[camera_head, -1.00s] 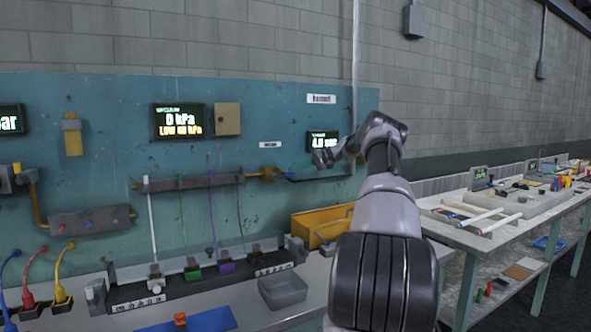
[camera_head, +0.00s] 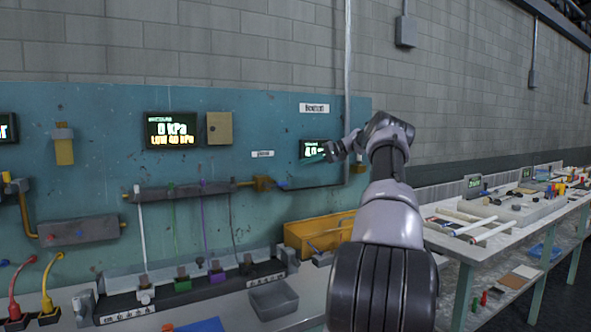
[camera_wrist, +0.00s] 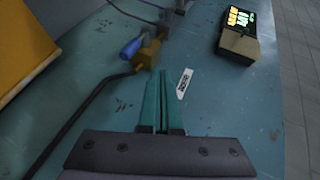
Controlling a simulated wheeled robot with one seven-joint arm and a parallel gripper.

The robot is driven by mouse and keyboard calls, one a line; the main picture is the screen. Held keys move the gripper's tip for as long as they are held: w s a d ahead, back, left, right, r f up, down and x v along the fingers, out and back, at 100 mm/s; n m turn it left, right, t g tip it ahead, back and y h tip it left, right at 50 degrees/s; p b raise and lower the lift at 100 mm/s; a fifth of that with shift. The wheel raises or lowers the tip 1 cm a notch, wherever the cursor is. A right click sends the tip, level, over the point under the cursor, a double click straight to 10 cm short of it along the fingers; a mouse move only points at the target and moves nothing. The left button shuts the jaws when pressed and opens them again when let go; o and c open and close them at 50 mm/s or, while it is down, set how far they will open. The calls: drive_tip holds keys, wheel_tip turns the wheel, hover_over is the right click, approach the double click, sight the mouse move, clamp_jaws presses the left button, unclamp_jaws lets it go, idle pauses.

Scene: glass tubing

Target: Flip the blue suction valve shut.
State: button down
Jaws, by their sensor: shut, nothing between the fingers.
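The blue suction valve handle (camera_head: 283,184) sits at the right end of the brass valve body (camera_head: 263,183) on the teal wall panel. In the wrist view the blue handle (camera_wrist: 130,48) sticks out from the brass body (camera_wrist: 149,54), just beyond my fingertips and to their left. My gripper (camera_wrist: 160,74) is shut and empty, its green fingers together. In the head view my gripper (camera_head: 308,158) is up and right of the valve, in front of the small display. It does not appear to touch the handle.
A dark pipe (camera_head: 318,186) runs right from the valve. A white label (camera_wrist: 184,83) lies beside my fingers in the wrist view. A vacuum display (camera_head: 170,130) hangs up left. A yellow bin (camera_head: 318,228) stands below. Open panel surrounds the valve.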

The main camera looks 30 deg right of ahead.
drive_tip(key=shift+v, duration=1.2)
